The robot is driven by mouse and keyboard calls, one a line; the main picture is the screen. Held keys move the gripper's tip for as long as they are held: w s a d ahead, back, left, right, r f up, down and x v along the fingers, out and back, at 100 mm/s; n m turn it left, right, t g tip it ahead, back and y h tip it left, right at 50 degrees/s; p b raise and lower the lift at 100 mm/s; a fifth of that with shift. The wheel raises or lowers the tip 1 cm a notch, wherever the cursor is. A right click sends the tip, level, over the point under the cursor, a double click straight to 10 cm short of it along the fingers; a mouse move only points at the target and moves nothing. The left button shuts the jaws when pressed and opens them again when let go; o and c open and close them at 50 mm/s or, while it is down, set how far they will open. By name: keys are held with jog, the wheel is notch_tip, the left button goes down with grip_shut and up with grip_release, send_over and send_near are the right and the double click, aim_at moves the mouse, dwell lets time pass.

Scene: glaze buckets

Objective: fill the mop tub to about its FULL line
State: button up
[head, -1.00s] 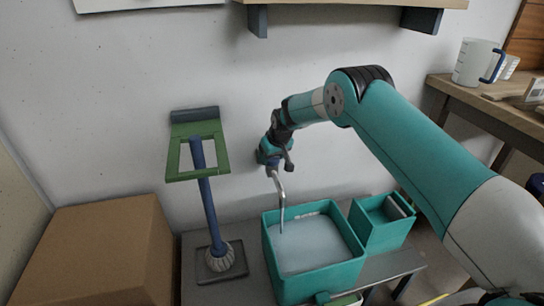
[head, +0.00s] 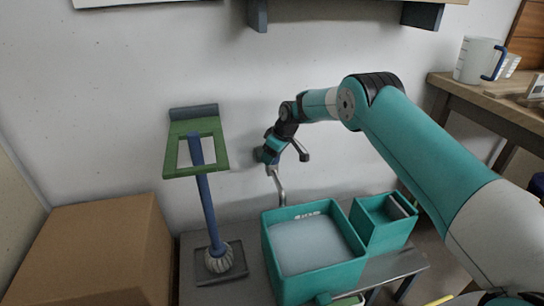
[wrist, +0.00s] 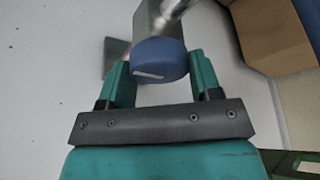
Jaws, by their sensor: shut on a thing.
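The teal mop tub (head: 357,262) stands on a grey bench below the tap. Pale water (head: 305,247) covers its inside, high up the walls. A small white marking (head: 308,216) shows on the far inner wall, too small to read. The metal tap spout (head: 279,186) comes from the wall and bends down over the tub's back left; no stream shows below it. My gripper (head: 269,156) is at the wall above the tub. In the wrist view my gripper (wrist: 160,74) is shut on the blue tap knob (wrist: 160,58), with a finger on each side.
A smaller teal bin (head: 385,236) stands right of the tub. A mop with a blue handle (head: 208,205) stands left in a green bracket (head: 222,150). A cardboard box (head: 100,245) is at the lower left. A wooden shelf (head: 500,98) with a jug (head: 477,60) is at right.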

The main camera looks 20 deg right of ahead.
dwell(0.3)
jog(key=o, duration=0.9)
jog(key=p+v, duration=0.1)
jog(key=v, duration=1.6)
jog(key=shift+w+r, duration=0.15)
jog(key=shift+r, duration=0.1)
jog(key=shift+d, duration=0.1)
